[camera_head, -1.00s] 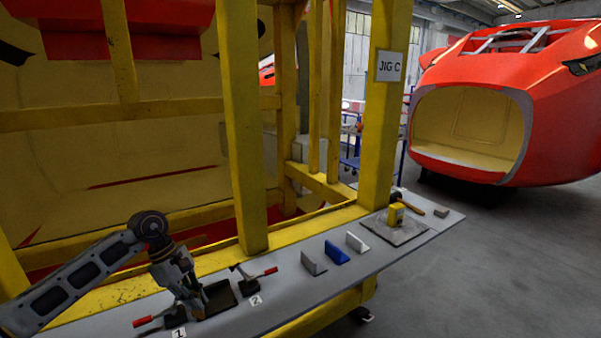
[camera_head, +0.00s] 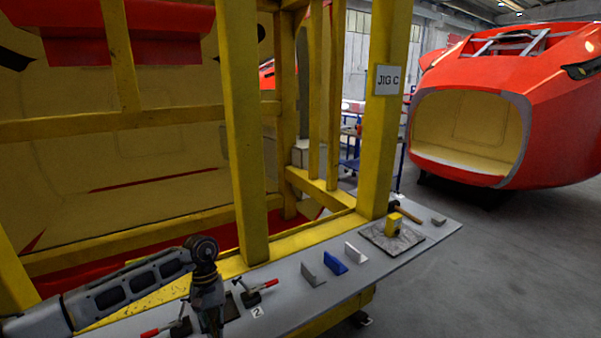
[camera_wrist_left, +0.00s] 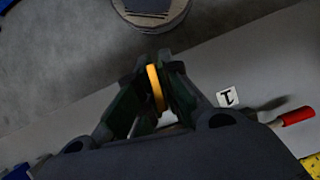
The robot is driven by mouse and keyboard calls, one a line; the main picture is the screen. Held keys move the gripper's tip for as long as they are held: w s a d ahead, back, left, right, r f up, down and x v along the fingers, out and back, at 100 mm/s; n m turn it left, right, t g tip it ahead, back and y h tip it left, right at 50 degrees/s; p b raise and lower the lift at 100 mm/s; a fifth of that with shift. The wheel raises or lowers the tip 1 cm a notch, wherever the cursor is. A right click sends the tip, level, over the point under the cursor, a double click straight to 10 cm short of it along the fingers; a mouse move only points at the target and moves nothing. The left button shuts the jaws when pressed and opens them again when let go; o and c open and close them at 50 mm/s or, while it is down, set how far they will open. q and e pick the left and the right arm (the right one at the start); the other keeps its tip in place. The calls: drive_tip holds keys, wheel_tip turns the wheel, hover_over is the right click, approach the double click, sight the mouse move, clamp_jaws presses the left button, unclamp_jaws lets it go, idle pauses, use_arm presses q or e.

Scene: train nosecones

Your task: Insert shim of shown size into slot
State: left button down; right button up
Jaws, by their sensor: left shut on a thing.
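My left gripper (camera_wrist_left: 160,66) is shut on a thin yellow-orange shim (camera_wrist_left: 156,90), which stands edge-on between the dark fingers in the left wrist view. In the head view my left gripper (camera_head: 209,312) hangs over the near part of the grey bench; its fingertips and the shim cannot be made out there. A dark recess or pad (camera_head: 231,307) lies just right of it, partly hidden; I cannot tell whether it is the slot. A grey shim (camera_head: 312,270), a blue shim (camera_head: 334,263) and a white shim (camera_head: 356,253) stand in a row farther along the bench.
Red-handled clamps (camera_head: 258,290) flank the dark pad. A number 1 label (camera_wrist_left: 228,97) shows in the wrist view. A yellow block (camera_head: 393,222) sits on a grey plate (camera_head: 377,236), near a hammer (camera_head: 407,213). Yellow jig posts (camera_head: 243,140) rise behind the bench.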

use_arm(q)
drive_tip(key=m+p, duration=0.1)
drive_tip(key=s+m+y, duration=0.1)
drive_tip(key=shift+d+m+p, duration=0.2)
drive_tip(key=shift+m+p, duration=0.15)
drive_tip(key=shift+m, duration=0.05)
drive_tip(key=shift+s+f+m+y+p, duration=0.25)
drive_tip(key=shift+m+y+p, duration=0.2)
drive_tip(key=shift+m, duration=0.45)
use_arm(e)
drive_tip(key=a+r, duration=0.1)
drive_tip(key=s+a+r, duration=0.1)
drive_tip(key=r, duration=0.1)
drive_tip(key=shift+s+a, duration=0.15)
drive_tip(key=shift+a, duration=0.1)
drive_tip(key=shift+d+f, duration=0.1)
drive_tip(key=shift+d, duration=0.05)
use_arm(q)
drive_tip(key=shift+g, duration=0.3)
use_arm(e)
drive_tip(key=shift+d, duration=0.45)
